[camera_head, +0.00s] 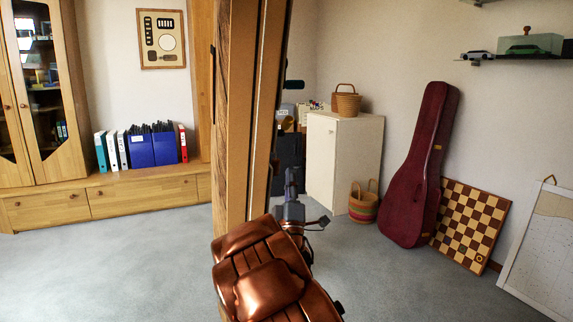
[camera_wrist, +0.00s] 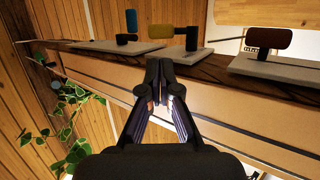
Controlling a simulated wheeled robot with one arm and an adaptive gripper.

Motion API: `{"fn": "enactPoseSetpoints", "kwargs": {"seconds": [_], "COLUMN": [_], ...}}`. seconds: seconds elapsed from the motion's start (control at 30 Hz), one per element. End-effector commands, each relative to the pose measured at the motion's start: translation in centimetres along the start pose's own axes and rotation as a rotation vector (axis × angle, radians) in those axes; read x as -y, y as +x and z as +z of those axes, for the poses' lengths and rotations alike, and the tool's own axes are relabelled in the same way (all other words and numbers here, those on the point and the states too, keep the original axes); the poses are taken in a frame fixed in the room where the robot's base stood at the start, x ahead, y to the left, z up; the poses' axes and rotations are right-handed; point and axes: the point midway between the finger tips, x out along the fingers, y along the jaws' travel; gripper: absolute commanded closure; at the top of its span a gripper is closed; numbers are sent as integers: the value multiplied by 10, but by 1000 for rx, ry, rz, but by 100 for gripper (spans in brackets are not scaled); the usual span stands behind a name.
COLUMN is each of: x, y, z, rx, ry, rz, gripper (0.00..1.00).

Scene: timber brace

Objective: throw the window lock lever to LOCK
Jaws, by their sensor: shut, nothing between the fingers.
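Several levers with rounded grips stick out from grey plates on the timber brace (camera_wrist: 200,100) in the wrist view. They are a blue grip (camera_wrist: 131,20), an olive-yellow grip (camera_wrist: 160,31), a dark grip (camera_wrist: 187,38) and a brown-red grip (camera_wrist: 270,39). I cannot read which one is the window lock lever. My gripper (camera_wrist: 160,70) is shut and empty, its fingertips close to the brace edge, below the olive-yellow and dark grips. In the head view my gripper (camera_head: 291,178) is right of the upright brace (camera_head: 238,120), below a dark teal grip (camera_head: 294,85).
A leafy plant (camera_wrist: 65,135) hangs at the left in the wrist view. In the head view a white cabinet (camera_head: 345,165), a red guitar case (camera_head: 418,170) and a chessboard (camera_head: 470,225) stand along the right wall. The carpet at left is clear.

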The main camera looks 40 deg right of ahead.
Motion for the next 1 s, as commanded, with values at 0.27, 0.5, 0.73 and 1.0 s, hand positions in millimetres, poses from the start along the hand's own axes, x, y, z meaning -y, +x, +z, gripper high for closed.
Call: {"fn": "enactPoseSetpoints", "kwargs": {"seconds": [0.27,0.5,0.73,1.0], "x": [-3,2,1,1], "y": [39,65,92,116], "z": [-10,-9,-7,-7], "rx": [-7,-11,-9,-7], "ry": [12,10,9,9], "rz": [0,1,4,2], "gripper": [100,100,100,100]}}
